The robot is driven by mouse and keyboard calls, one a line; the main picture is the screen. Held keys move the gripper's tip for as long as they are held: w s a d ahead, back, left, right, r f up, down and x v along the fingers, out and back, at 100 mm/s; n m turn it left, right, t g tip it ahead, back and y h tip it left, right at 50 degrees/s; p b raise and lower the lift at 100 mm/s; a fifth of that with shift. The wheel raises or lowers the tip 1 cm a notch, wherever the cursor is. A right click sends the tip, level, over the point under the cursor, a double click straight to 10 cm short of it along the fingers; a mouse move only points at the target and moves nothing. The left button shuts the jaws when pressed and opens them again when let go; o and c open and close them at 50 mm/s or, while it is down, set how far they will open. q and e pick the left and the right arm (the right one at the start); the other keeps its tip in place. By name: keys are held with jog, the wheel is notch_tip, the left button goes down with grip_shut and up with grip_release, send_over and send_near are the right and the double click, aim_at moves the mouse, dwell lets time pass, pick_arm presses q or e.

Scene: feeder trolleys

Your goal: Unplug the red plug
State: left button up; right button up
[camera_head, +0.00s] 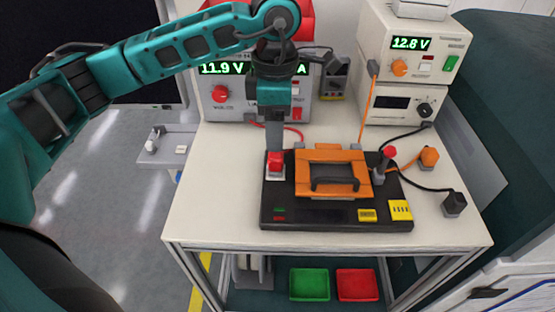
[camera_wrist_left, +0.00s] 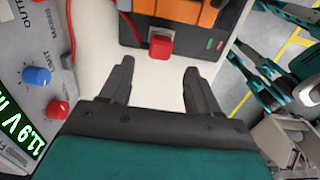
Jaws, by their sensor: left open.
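The red plug (camera_head: 275,158) stands at the left back corner of the black board (camera_head: 330,215). A red cable runs to it from the left power supply. My left gripper (camera_head: 274,148) points down just above and behind the plug, hiding part of it. In the left wrist view the red plug (camera_wrist_left: 161,43) lies ahead of the gap between the two spread fingertips (camera_wrist_left: 157,65). The fingers hold nothing, and I see no contact with the plug. My right gripper is in neither view.
An orange block with a black handle (camera_head: 333,165) sits mid-board. A red-topped post (camera_head: 388,154) and an orange knob-like part (camera_head: 429,157) are at right. The left supply (camera_head: 222,105) stands close behind. Stacked supplies (camera_head: 410,50) are back right. The table's front left (camera_head: 220,215) is clear.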

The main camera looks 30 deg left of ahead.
aim_at(275, 154)
pick_arm(q)
jog(key=shift+f, duration=0.1)
jog(key=shift+f+b, duration=0.35)
jog(key=shift+f, duration=0.5)
notch_tip(275, 154, down, 6)
jog(key=b, duration=0.4)
jog(key=shift+f, duration=0.1)
jog(key=shift+f+b, duration=0.55)
jog(key=shift+b, duration=0.15)
jog(key=shift+b, duration=0.3)
jog(key=shift+r, duration=0.1)
